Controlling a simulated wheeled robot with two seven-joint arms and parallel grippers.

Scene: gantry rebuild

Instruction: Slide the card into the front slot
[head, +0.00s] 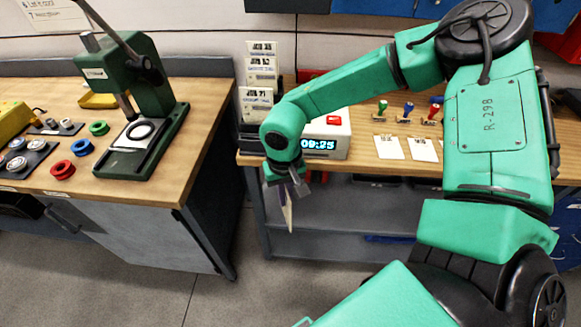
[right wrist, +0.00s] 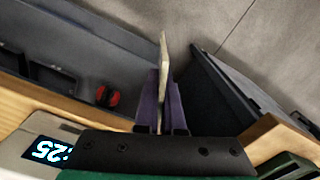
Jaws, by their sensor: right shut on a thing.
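My right gripper (head: 287,188) is shut on a pale, thin card (head: 288,214), which hangs steeply below the fingers in front of the right bench's edge. In the right wrist view, the card (right wrist: 163,72) shows nearly edge-on between the purple fingers (right wrist: 163,105). A dark rack with several white printed cards (head: 256,103) in stepped rows stands at the bench's left end, behind and left of the gripper. My arm hides part of its lower front, and I cannot make out the front slot. My left gripper is not in view.
A pale time clock (head: 339,140) with a red button stands just right of my wrist. The left bench (head: 195,110) carries a green press (head: 128,75) and coloured rings. A floor gap separates the benches.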

